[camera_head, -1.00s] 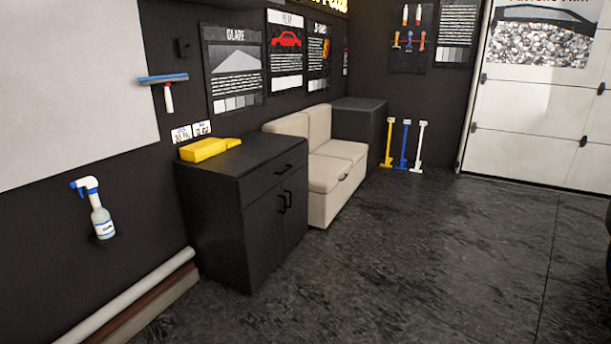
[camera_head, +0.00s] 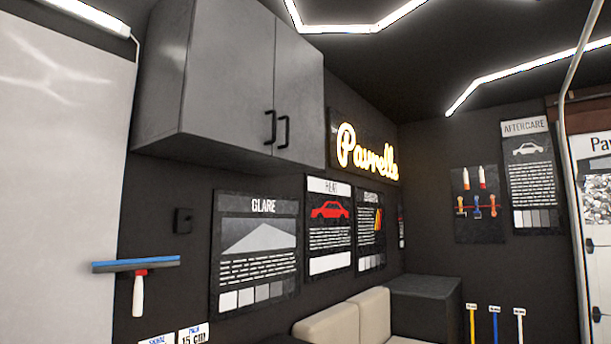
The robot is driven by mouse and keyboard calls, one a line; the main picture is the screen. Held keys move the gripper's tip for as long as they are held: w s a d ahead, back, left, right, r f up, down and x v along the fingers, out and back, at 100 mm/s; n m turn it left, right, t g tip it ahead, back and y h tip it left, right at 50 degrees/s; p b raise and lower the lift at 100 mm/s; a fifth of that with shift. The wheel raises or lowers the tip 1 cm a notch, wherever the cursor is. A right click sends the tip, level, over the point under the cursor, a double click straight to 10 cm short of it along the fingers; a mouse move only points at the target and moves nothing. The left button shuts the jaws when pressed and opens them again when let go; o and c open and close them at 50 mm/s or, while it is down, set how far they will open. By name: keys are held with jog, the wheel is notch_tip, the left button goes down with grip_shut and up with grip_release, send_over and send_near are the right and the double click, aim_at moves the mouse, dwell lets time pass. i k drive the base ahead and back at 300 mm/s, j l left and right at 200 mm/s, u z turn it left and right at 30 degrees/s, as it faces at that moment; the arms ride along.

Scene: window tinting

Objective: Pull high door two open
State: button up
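A grey high cabinet (camera_head: 205,95) hangs on the dark wall in the upper left of the head view. It has two doors side by side, both shut. The left door (camera_head: 229,80) has a black handle (camera_head: 269,127) near its lower right edge. The right door (camera_head: 300,90) has a black handle (camera_head: 283,132) near its lower left edge. The two handles sit close together at the middle seam. No label shows which door is number two. My gripper is not in view.
Below the cabinet hang a GLARE poster (camera_head: 255,250) and a red-car poster (camera_head: 329,225). A squeegee (camera_head: 138,280) is on the wall at left. A beige sofa (camera_head: 345,320) and a dark low cabinet (camera_head: 435,295) stand below. A lit sign (camera_head: 367,152) is right of the high cabinet.

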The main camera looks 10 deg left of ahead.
aim_at(298, 101)
jog(key=i+u, duration=0.1)
jog(key=i, duration=0.55)
jog(key=i+l+u, duration=0.1)
jog(key=i, duration=0.5)
jog(key=i+l, duration=0.15)
jog(key=i, duration=0.5)
jog(key=i+u, duration=0.25)
